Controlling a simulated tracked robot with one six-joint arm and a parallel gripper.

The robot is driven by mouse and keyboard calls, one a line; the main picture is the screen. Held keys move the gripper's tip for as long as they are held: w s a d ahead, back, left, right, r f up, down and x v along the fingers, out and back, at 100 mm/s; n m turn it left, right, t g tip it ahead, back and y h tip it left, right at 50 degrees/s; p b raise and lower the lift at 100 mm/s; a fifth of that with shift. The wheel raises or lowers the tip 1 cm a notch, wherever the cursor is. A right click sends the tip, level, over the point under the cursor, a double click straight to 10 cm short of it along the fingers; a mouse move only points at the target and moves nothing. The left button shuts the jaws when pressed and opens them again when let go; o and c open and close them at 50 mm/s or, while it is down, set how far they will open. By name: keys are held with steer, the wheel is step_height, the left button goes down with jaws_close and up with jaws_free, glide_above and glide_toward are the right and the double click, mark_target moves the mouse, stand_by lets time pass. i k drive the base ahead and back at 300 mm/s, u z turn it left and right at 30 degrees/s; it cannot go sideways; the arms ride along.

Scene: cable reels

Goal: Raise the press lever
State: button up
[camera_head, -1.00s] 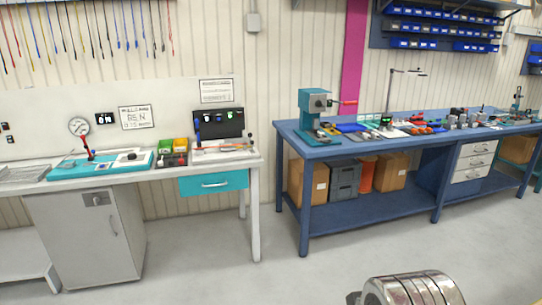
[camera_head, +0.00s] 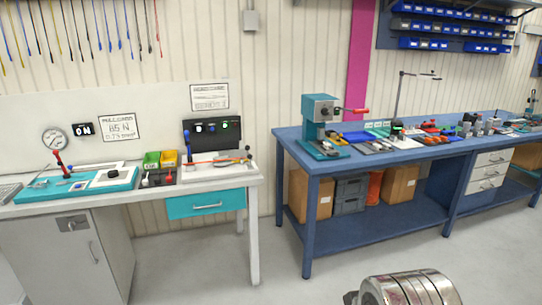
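A teal and grey bench press (camera_head: 318,118) stands on the front left part of the blue workbench. Its lever (camera_head: 351,110) sticks out to the right of the head, roughly level, and ends in a red grip (camera_head: 361,111). My gripper is not in view. A rounded silver part at the bottom right looks like part of my own arm, and it is apart from the press and the bench.
The blue workbench (camera_head: 398,207) carries several tools and small parts to the press's right. A white bench (camera_head: 255,232) on the left holds a teal tester (camera_head: 105,180) with another red-handled lever (camera_head: 58,159). Grey floor lies in front, and a gap separates the benches.

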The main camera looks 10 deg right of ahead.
mark_target(364, 111)
steer(key=i, duration=2.5)
steer(key=z, duration=1.9)
steer(key=i, duration=0.2)
steer(key=u, duration=0.1)
